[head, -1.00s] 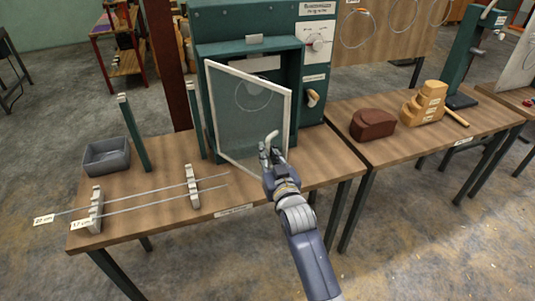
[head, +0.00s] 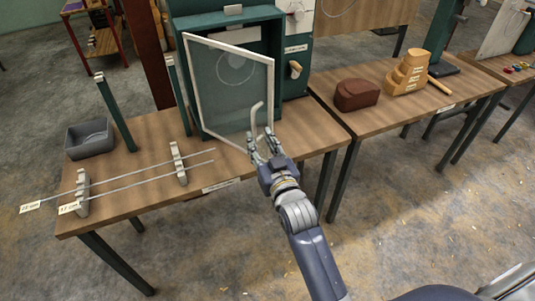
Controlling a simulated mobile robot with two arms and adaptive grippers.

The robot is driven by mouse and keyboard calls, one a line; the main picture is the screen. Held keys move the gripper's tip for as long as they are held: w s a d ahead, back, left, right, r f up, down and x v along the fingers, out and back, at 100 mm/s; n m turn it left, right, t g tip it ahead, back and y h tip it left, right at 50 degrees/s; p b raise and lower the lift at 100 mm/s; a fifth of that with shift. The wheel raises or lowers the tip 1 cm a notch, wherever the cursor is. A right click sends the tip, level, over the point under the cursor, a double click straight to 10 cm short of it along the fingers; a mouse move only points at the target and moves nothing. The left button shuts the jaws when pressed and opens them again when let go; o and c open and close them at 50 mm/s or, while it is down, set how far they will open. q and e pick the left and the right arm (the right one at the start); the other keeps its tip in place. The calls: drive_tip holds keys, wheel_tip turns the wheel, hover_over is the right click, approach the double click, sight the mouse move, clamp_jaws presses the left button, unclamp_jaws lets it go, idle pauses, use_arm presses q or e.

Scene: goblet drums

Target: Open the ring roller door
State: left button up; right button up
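The ring roller door (head: 222,90) is a clear panel in a pale frame. It stands swung outward from the green machine housing (head: 240,18), with its hinge side at the left. A pale curved handle (head: 255,118) is at the door's lower right. My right gripper (head: 264,144) is just below the handle, its fingers spread, with the handle's lower end near or between the fingertips. I cannot tell whether they touch it. Part of the opening behind the door is hidden by the panel. My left gripper is not in view.
The wooden table (head: 140,165) holds a grey bin (head: 89,138) and long rods on notched stands (head: 179,163) at the left. A second table at the right holds a brown block (head: 357,95) and a stacked wooden form (head: 409,73). Open floor lies in front.

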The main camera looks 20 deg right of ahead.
drive_tip(key=shift+s+d, duration=0.1)
drive_tip(key=shift+s, duration=2.55)
